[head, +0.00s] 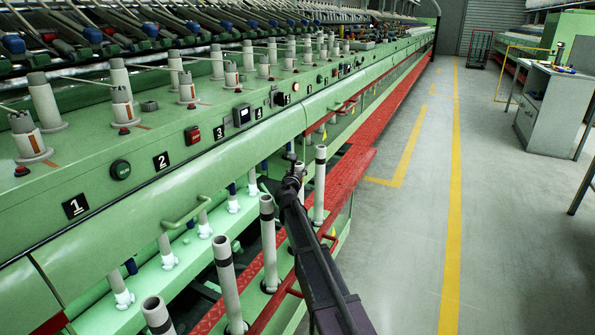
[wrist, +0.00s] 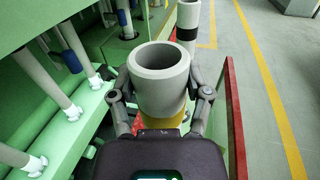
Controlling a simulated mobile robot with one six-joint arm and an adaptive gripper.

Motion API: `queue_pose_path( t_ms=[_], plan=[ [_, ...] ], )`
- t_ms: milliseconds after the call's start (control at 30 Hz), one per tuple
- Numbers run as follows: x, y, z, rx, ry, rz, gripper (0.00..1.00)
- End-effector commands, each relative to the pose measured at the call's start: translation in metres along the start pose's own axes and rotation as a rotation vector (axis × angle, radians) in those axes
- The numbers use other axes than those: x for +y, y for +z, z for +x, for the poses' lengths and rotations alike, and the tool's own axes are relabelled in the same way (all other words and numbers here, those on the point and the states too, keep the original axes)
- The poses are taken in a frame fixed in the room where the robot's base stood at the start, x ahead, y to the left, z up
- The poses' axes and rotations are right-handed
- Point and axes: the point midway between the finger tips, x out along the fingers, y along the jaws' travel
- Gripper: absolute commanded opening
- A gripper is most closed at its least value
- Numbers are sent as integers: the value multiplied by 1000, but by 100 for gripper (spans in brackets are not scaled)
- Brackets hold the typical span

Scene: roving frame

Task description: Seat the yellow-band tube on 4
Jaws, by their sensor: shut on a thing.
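In the wrist view my gripper (wrist: 160,100) is shut around the yellow-band tube (wrist: 158,88), a pale grey hollow tube. Its open top faces the camera, and its yellow band shows just below the fingers; its lower end is hidden. In the head view my gripper (head: 297,174) is over the red rail, beside a black-band tube, and mostly hides the held tube. The number 4 plate (head: 258,113) is on the green machine front, up and left of my gripper. Pale spindles with white bases (head: 252,184) stand in a row below the plates; which one belongs to 4 is unclear.
Black-band tubes (head: 268,240) stand upright along the red rail (head: 250,312), and one is just beyond the held tube in the wrist view (wrist: 187,22).

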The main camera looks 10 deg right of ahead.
Motion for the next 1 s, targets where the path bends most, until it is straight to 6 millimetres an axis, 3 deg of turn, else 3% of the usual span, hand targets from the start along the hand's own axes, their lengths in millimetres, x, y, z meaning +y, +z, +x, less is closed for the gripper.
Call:
queue_pose_path(
  t_ms=[1000],
  plan=[
    [0,-19,0,0,0,0,2]
  ],
)
